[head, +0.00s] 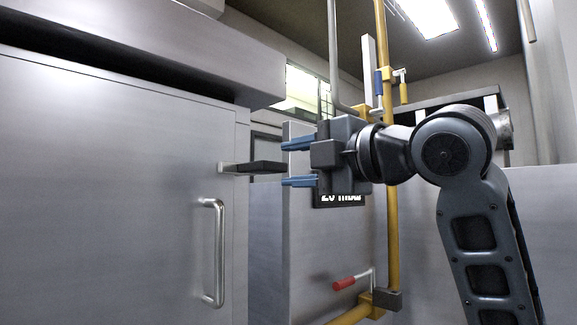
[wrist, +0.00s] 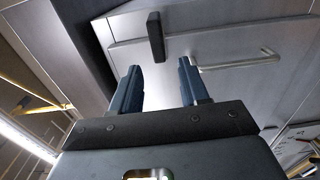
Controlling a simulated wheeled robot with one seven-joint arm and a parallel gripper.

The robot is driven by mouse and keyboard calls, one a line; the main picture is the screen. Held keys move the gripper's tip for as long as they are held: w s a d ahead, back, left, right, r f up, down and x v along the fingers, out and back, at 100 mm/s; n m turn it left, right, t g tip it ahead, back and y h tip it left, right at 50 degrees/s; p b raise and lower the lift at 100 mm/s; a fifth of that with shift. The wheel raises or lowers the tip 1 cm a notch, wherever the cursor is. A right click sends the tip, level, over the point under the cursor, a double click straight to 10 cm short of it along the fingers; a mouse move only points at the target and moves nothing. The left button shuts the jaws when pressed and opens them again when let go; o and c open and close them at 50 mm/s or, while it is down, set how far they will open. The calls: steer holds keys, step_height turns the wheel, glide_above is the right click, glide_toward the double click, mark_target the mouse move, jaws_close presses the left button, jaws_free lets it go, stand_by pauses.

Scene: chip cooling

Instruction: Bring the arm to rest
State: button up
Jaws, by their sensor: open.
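My gripper (head: 284,163) is raised in the middle of the head view, its two blue fingers spread apart and pointing left. It is empty. A black handle (head: 262,167) on a metal stem stands out from the grey cabinet and lies level with the gap between the fingers in the head view. In the wrist view the fingers (wrist: 158,84) are apart, and the black handle (wrist: 155,37) shows beyond their tips, between them. The fingers do not appear to touch it; the exact distance is hard to tell.
A large grey metal cabinet (head: 110,190) fills the left, with a vertical bar handle (head: 213,252) on its door. Yellow pipes (head: 393,245) and a red-handled valve lever (head: 344,284) stand behind my arm. A dark display with white characters (head: 340,199) is partly hidden behind the gripper.

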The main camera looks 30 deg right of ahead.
stand_by(0.4)
step_height(320, 180, down, 18)
steer(key=m+t+h, duration=0.1)
steer(key=m+t, duration=0.1)
steer(key=m, duration=0.8)
steer(key=s+a+f+m+h, duration=0.15)
steer(key=s+f+m, duration=0.25)
steer(key=f, duration=0.4)
steer(key=s+f+m+h, duration=0.2)
steer(key=s+f+m, duration=0.2)
steer(key=f, duration=0.4)
steer(key=s+f+m+g, duration=0.1)
steer(key=s+f, duration=0.3)
steer(key=s, duration=0.7)
steer(key=s+f+m+g+p, duration=0.1)
steer(key=s+f, duration=0.3)
steer(key=s, duration=0.7)
steer(key=s+f+m+g+h, duration=0.1)
steer(key=s+f, duration=0.3)
steer(key=s, duration=0.7)
steer(key=shift+s+d+f+m+g, duration=0.2)
steer(key=shift+s+m+g, duration=0.15)
steer(key=shift+g, duration=0.35)
